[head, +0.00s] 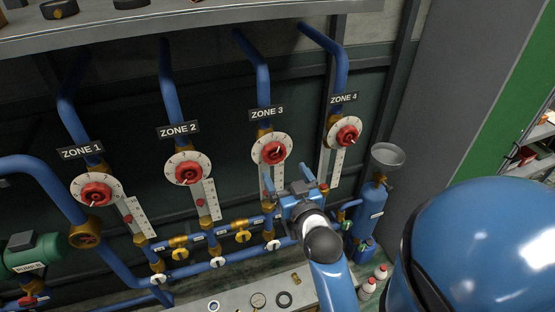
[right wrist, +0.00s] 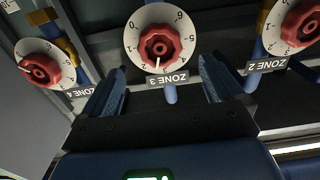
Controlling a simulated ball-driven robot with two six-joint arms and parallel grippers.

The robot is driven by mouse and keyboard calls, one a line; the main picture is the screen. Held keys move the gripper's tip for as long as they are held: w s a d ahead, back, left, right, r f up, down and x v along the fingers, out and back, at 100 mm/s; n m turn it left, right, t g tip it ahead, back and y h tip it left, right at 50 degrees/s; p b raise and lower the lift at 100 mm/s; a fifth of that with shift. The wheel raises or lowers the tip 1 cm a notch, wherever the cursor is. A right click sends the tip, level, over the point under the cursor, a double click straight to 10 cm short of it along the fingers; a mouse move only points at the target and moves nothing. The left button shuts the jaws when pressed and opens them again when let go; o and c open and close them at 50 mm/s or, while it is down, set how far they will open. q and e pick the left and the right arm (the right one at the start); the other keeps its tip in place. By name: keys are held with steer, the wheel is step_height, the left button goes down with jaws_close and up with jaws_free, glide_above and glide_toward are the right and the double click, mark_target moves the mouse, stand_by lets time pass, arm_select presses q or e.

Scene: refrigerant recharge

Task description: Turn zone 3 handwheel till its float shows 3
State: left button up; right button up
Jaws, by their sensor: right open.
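The zone 3 handwheel (head: 272,151) is a red knob on a white numbered dial, under the ZONE 3 sign (head: 266,113). It also shows upside down in the right wrist view (right wrist: 160,45), with a white pointer mark toward the sign side. My right gripper (head: 288,176) is open and empty, just below and right of this wheel in the head view. In the right wrist view its fingers (right wrist: 162,70) stand apart on either side of the sign, with the wheel ahead between them. The zone 3 float gauge is mostly hidden behind the gripper; its reading cannot be told. My left gripper is out of view.
Similar handwheels stand at zone 1 (head: 93,190), zone 2 (head: 188,169) and zone 4 (head: 347,132), with white float gauges beside them. Blue pipes with yellow valves (head: 242,236) run below. A blue cylinder (head: 369,215) stands right of the gripper.

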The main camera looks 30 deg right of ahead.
mark_target(276, 156)
steer(key=x, duration=0.6)
steer(key=shift+w, duration=0.5)
steer(key=shift+c, duration=0.4)
steer(key=shift+d, duration=0.1)
steer(key=c, duration=1)
steer(key=shift+n+b, duration=0.3)
steer(key=shift+n, duration=1.4)
steer(key=shift+n, duration=1.8)
steer(key=shift+n, duration=1.7)
